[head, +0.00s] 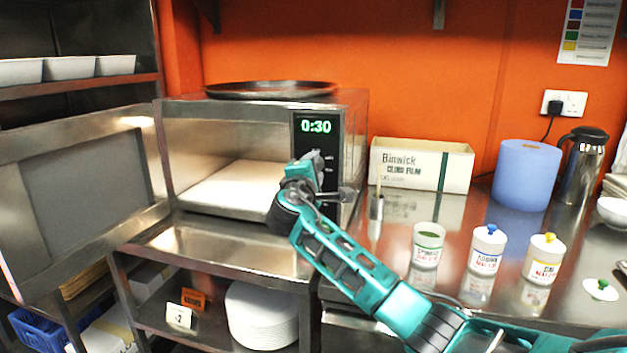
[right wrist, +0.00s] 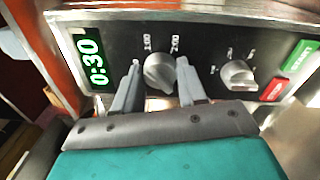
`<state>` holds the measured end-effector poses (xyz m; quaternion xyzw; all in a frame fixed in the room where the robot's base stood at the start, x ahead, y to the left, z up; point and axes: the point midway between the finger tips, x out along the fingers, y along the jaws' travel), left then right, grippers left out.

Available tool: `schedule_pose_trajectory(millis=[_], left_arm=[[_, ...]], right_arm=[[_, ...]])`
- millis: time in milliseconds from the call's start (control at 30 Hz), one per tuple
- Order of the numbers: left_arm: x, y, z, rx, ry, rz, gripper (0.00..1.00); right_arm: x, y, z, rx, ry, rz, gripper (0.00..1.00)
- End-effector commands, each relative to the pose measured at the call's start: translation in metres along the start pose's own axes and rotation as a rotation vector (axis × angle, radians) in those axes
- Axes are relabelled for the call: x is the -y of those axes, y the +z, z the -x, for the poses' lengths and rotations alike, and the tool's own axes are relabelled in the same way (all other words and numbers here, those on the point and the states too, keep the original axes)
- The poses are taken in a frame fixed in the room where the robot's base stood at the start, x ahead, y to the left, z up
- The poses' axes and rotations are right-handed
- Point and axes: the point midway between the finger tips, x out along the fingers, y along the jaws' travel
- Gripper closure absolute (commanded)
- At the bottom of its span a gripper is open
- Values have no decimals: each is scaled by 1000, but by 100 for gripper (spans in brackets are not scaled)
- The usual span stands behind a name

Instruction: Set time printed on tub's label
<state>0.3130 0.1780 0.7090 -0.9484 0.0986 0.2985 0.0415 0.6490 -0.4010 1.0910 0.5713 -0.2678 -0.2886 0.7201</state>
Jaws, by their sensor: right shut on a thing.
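The microwave (head: 268,108) stands open on the counter; its display (head: 316,127) reads 0:30 in green. My right gripper (head: 322,190) is at its control panel. In the right wrist view my fingers stand either side of the upper grey knob (right wrist: 160,73), shut on it. Small marks ring that knob. My left gripper is out of view.
A second knob (right wrist: 238,75), a green button (right wrist: 300,56) and a red button (right wrist: 275,90) share the panel. The open door (head: 85,185) juts left. A cling film box (head: 421,165), blue roll (head: 526,175) and loose green-knobbed lid (head: 600,290) are right.

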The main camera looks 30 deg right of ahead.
Motion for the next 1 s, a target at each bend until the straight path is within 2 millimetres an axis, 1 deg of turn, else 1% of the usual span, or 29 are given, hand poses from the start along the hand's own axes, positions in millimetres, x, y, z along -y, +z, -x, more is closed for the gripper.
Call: schedule_pose_trajectory(millis=[33,100,167,367,600,733,1000], left_arm=[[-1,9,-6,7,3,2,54],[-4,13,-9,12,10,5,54],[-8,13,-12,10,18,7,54],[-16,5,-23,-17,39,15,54],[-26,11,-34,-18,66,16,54],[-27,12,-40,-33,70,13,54],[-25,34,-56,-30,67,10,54]], right_arm=[[6,-2,1,1,-1,-47,90],[6,-2,1,6,3,-113,90],[7,-3,1,9,5,-171,90],[8,-4,1,22,13,-360,90],[8,-4,1,37,23,-587,90],[8,-5,1,46,28,-710,90],[8,-6,1,63,39,-965,90]])
